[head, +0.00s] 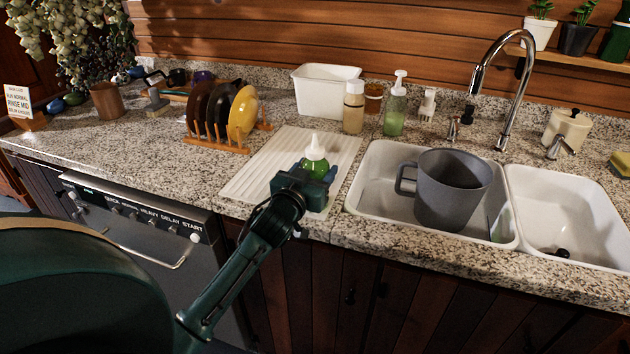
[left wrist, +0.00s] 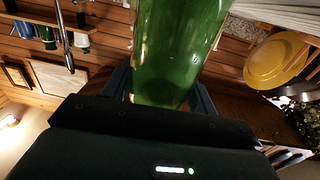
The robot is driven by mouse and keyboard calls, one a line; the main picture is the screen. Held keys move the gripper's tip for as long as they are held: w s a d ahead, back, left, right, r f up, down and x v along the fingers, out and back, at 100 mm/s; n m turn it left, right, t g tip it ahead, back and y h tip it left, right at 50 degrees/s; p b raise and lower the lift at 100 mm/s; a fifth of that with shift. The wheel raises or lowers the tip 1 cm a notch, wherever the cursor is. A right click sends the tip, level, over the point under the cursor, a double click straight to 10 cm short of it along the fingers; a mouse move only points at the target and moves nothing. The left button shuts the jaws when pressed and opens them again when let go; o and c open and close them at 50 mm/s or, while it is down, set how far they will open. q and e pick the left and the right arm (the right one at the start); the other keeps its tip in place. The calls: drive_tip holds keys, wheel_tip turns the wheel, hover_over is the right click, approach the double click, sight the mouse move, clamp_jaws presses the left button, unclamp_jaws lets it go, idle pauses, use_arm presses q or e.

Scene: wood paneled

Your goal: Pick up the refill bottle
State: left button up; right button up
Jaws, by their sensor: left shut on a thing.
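The refill bottle (head: 315,153) is green with a white pointed cap. In the head view it stands upright over the white ribbed drying mat (head: 262,168), left of the sink. My left gripper (head: 311,170) is shut on it, with a finger on either side. In the left wrist view the green bottle (left wrist: 176,55) fills the space between the fingers of my left gripper (left wrist: 165,85). Whether its base touches the mat is hidden behind the gripper. My right gripper is not in view.
A grey mug (head: 452,190) sits in the left basin of the white double sink (head: 375,172). A wooden rack with plates (head: 243,112) stands left of the mat.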

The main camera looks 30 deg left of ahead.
use_arm(q)
drive_tip(key=shift+r, duration=0.1)
drive_tip(key=c, duration=0.6)
drive_tip(key=shift+o, duration=0.2)
wheel_tip(320, 180, up, 10)
idle(0.3)
